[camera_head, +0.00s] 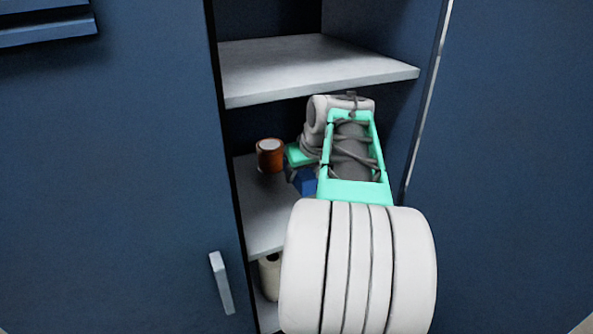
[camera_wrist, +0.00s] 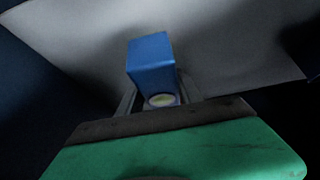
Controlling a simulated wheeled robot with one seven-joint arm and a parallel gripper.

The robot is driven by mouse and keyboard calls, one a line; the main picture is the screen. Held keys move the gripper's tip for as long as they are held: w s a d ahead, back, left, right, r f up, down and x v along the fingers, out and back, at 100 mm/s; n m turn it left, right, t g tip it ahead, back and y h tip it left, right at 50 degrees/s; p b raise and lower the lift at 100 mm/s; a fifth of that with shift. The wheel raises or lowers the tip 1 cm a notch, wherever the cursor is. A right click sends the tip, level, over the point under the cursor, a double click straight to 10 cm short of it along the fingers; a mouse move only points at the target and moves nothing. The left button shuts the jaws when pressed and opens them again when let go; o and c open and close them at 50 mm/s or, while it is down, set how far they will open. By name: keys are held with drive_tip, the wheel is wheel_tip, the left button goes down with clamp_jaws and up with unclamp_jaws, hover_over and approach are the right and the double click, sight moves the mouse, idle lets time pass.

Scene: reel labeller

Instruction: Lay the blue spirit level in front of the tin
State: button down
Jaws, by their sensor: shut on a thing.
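The blue spirit level (camera_head: 306,181) shows as a small blue end beside my wrist, over the middle shelf of the cabinet. It also shows in the wrist view (camera_wrist: 150,58), with a pale yellowish round spot at its lower end. My gripper (camera_wrist: 160,97) is shut on it, one grey finger on each side. In the head view my arm hides most of the gripper and level. The tin (camera_head: 270,155), orange-brown with a pale top, stands upright on that shelf, left of and behind the level, apart from it. I cannot tell whether the level touches the shelf.
The middle shelf (camera_head: 262,215) is bare in front of the tin. An upper shelf (camera_head: 305,68) lies above my wrist. A cream roll-like object (camera_head: 270,277) stands on a lower shelf. Blue cabinet doors (camera_head: 120,170) flank the opening.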

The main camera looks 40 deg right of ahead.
sight(308, 185)
drive_tip(key=shift+s+f+b, duration=0.1)
drive_tip(key=shift+f+b, duration=0.25)
wheel_tip(308, 185, down, 6)
drive_tip(key=b, duration=0.4)
drive_tip(key=shift+f+b, duration=0.6)
drive_tip(key=shift+b, duration=0.1)
drive_tip(key=c, duration=0.7)
unclamp_jaws()
drive_tip(key=v, duration=0.7)
drive_tip(key=shift+s+a+r, duration=0.15)
drive_tip(key=shift+r, duration=0.2)
